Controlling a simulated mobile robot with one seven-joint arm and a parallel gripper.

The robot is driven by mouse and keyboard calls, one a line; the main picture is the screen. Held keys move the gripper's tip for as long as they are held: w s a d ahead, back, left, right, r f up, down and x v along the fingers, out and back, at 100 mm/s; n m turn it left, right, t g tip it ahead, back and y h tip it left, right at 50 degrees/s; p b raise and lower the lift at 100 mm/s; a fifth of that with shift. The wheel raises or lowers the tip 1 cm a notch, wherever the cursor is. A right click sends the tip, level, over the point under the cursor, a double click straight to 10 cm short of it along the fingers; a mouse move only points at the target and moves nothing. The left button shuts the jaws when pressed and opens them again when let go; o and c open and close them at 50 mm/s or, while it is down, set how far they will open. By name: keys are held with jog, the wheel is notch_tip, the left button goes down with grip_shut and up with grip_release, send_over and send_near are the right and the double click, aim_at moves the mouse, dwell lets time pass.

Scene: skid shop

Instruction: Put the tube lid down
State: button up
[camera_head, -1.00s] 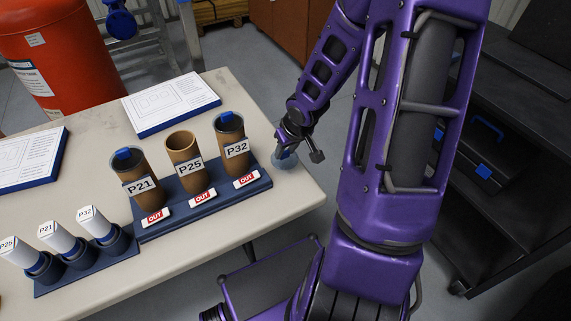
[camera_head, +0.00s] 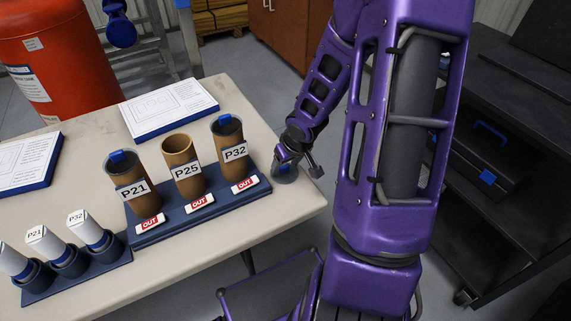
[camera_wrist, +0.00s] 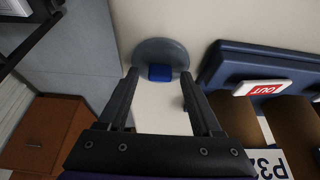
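The tube lid is a grey disc (camera_wrist: 174,48) with a blue tab (camera_wrist: 160,73). It lies on the table near the right edge, beside the rack of brown tubes, and shows partly under my gripper in the head view (camera_head: 286,176). My gripper (camera_wrist: 159,76) is open in the wrist view. Its two fingers stand on either side of the blue tab with a gap on each side. In the head view my gripper (camera_head: 291,158) is just above the lid. Of the three brown tubes, P25 (camera_head: 181,152) has an open top; P21 (camera_head: 125,168) and P32 (camera_head: 229,135) carry blue-tabbed lids.
The blue rack (camera_head: 200,219) with red OUT labels is close beside the lid. A smaller rack (camera_head: 85,282) holds white-capped tubes at the lower left. White-topped boards (camera_head: 170,104) lie behind. The table edge (camera_head: 322,195) is close to the lid's right.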

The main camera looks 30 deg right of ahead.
jog(key=shift+r+p, duration=0.45)
jog(key=shift+r, duration=0.1)
jog(key=p+v, duration=0.8)
jog(key=v, duration=0.3)
jog(key=shift+s, duration=0.25)
